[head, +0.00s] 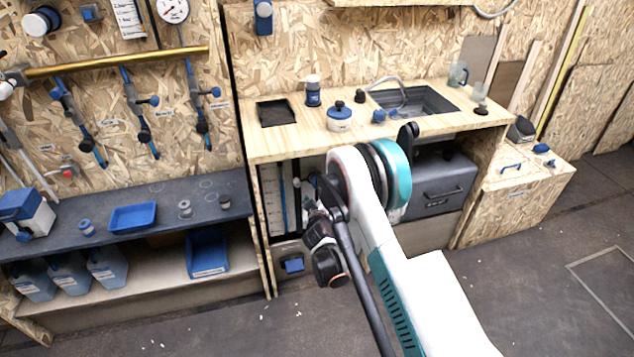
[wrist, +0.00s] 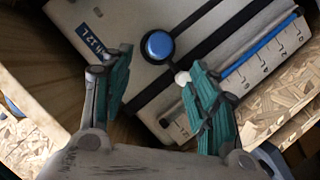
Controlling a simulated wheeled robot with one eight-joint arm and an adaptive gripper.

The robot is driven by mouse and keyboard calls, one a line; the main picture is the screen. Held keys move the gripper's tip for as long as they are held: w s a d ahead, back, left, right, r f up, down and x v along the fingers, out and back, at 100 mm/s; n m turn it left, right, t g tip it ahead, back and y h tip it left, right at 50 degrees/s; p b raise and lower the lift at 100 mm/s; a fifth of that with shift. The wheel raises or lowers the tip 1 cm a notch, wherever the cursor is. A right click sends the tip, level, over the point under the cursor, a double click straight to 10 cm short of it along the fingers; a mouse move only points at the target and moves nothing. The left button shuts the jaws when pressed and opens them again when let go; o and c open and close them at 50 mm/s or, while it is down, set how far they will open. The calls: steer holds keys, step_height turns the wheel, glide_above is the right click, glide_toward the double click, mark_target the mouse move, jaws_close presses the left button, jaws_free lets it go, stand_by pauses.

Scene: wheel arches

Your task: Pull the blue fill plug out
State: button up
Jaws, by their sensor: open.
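The blue fill plug (wrist: 158,45) is a round blue cap with a dark rim, set on a pale labelled panel (wrist: 105,45) in the wrist view. My gripper (wrist: 160,62) is open, its two teal-padded fingers apart on the left and right. The plug shows between and slightly beyond the fingertips, with no visible contact. In the head view, my gripper (head: 322,245) is low in front of the wooden bench, near the pale scaled panel (head: 272,195) under the counter. The plug is not visible there, probably hidden by my arm.
The counter (head: 290,140) above holds a sink and bottles. A grey box (head: 440,185) stands under it. The floor is open at right.

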mark_target(317, 185)
steer(key=b+x, duration=0.3)
steer(key=x, duration=0.7)
steer(key=shift+w+f+b, duration=0.15)
steer(key=shift+w+b, duration=0.05)
steer(key=shift+b, duration=0.15)
steer(key=shift+w+f, duration=0.1)
steer(key=shift+w, duration=0.4)
